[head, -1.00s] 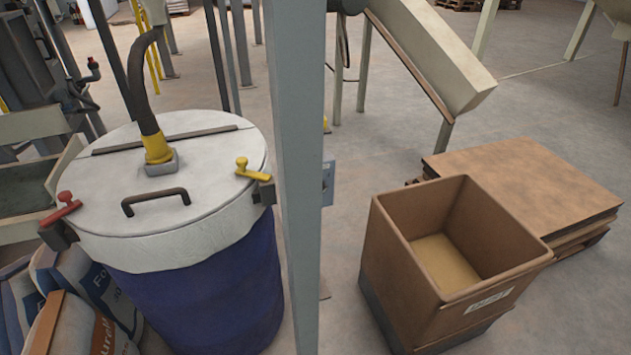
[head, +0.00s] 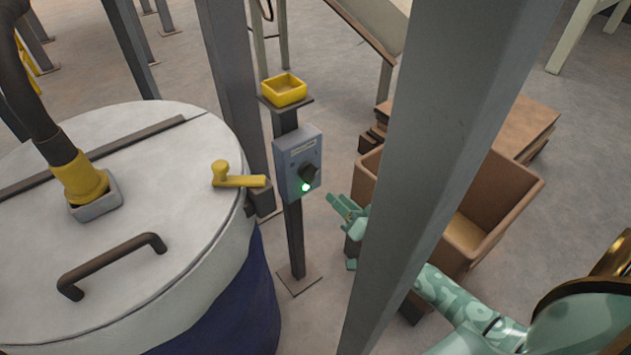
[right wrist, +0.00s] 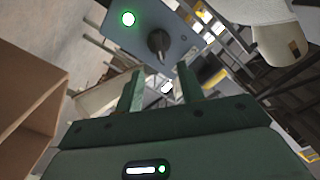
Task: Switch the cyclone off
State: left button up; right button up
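A grey-blue switch box (head: 297,160) stands on a dark post, with a black rotary knob (head: 308,172) and a lit green lamp (head: 305,187) on its face. In the right wrist view the box (right wrist: 146,28) is ahead, with the knob (right wrist: 158,43) just beyond the fingers and the green lamp beside it. My right gripper (head: 344,210) is to the right of the box in the head view, partly behind the grey column. In the right wrist view its two fingers (right wrist: 160,92) are apart with nothing between them. My left gripper is not in view.
A large grey column (head: 440,130) stands in front of my right arm. A white-lidded blue drum (head: 190,240) with a yellow clamp handle (head: 238,178) is left of the box. A yellow tray (head: 284,90) tops the post. A brown bin (head: 510,195) stands behind the column.

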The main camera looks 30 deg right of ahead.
aim_at(314, 177)
jog(key=w+b, duration=0.1)
jog(key=w, duration=0.4)
jog(key=w+a+b, duration=0.1)
jog(key=w, duration=0.2)
jog(key=shift+w+a+f+b, duration=0.1)
jog(key=shift+w+f+b, duration=0.15)
jog(key=shift+w+b, duration=0.1)
jog(key=shift+w+r, duration=0.1)
jog(key=shift+w, duration=0.35)
jog(key=shift+c, duration=0.4)
grip_shut()
